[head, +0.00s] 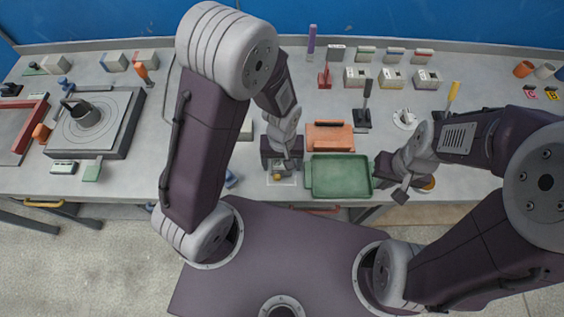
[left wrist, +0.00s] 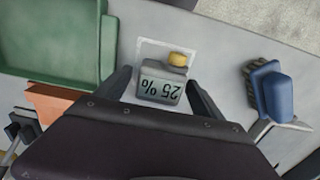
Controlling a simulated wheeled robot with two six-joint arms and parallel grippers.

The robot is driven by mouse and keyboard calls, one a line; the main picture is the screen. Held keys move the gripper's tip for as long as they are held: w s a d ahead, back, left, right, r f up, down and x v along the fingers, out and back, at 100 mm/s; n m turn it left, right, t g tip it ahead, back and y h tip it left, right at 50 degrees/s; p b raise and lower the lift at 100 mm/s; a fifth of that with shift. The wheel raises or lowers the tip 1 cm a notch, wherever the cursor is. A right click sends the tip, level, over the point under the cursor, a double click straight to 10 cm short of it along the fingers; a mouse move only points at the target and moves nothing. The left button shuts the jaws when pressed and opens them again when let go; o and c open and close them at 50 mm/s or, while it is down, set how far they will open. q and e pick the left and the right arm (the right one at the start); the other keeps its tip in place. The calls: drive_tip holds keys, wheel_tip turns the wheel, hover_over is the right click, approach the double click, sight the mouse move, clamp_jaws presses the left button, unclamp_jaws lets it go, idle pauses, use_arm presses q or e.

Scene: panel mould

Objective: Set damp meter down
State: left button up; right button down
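The damp meter (left wrist: 162,82) is a small grey block with a yellow knob and a "25 %" display. In the left wrist view it sits within a white outlined square (left wrist: 193,50) on the bench. My left gripper (left wrist: 159,76) has its fingers spread on either side of the meter, with a gap visible at least on the left side. In the head view my left gripper (head: 283,170) points down at the bench's front edge and hides most of the meter; its yellow knob (head: 277,177) shows. My right gripper (head: 396,190) is right of the green tray; its fingers are unclear.
The green tray (head: 314,189) stands close to the right of my left gripper, with an orange block (head: 330,137) behind it. A blue-topped brush (left wrist: 272,93) lies near the meter. Several small blocks and tools line the back of the bench.

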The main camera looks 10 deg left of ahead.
use_arm(q)
drive_tip(key=shift+r, duration=0.4)
wheel_tip(320, 180, up, 12)
drive_tip(key=p, duration=0.2)
drive_tip(key=s+a+f+m+t, duration=0.1)
drive_tip(key=s+a+f+m, duration=0.1)
drive_tip(key=a, duration=0.6)
drive_tip(key=shift+s+a, duration=0.3)
drive_tip(key=shift+s, duration=0.4)
